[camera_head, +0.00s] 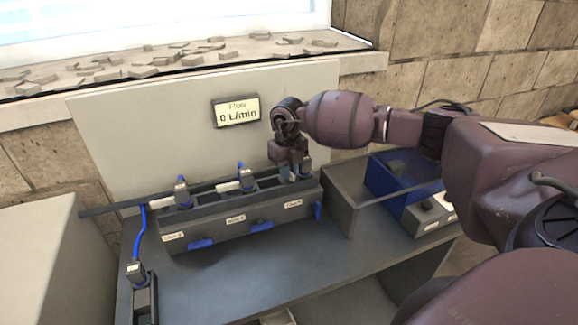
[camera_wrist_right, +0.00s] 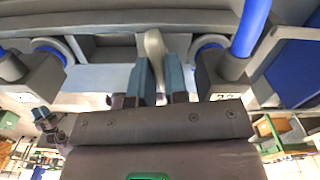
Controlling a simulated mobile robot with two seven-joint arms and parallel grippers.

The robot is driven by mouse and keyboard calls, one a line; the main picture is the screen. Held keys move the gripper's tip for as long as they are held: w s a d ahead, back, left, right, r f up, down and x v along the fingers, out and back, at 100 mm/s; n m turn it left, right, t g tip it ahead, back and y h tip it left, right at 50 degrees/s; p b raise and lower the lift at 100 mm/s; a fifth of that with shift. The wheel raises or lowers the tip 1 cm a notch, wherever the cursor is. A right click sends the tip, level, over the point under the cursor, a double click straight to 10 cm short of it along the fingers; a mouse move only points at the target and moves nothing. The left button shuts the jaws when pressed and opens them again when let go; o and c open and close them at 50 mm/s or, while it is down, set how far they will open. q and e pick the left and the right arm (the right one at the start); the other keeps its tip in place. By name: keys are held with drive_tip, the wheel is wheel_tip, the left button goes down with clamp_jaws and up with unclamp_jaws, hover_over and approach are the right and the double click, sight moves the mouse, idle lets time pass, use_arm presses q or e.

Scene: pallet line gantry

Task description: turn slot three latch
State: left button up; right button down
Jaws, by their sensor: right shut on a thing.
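A dark slotted rack (camera_head: 232,231) stands on the grey bench, with labels on its front too small to read surely. My right gripper (camera_head: 291,172) reaches down onto the rack's right-hand slot. In the wrist view my right gripper (camera_wrist_right: 161,82) is shut on a pale lever (camera_wrist_right: 154,48), which looks like the slot three latch; the gripper hides it in the head view. Similar pale levers lie flat at the left slot (camera_head: 198,188) and middle slot (camera_head: 228,186).
Blue handles sit on the rack front; the right one (camera_head: 317,210) hangs upright, the others lie nearly level. A display (camera_head: 237,111) reads Flow 0 L/min. An open grey bin (camera_head: 340,199) and a blue bin (camera_head: 396,183) stand at right.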

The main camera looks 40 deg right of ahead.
drive_tip(key=shift+m+p, duration=0.3)
drive_tip(key=shift+m, duration=0.9)
drive_tip(key=c, duration=1.1)
unclamp_jaws()
wheel_tip(320, 180, up, 11)
drive_tip(key=shift+f, duration=0.1)
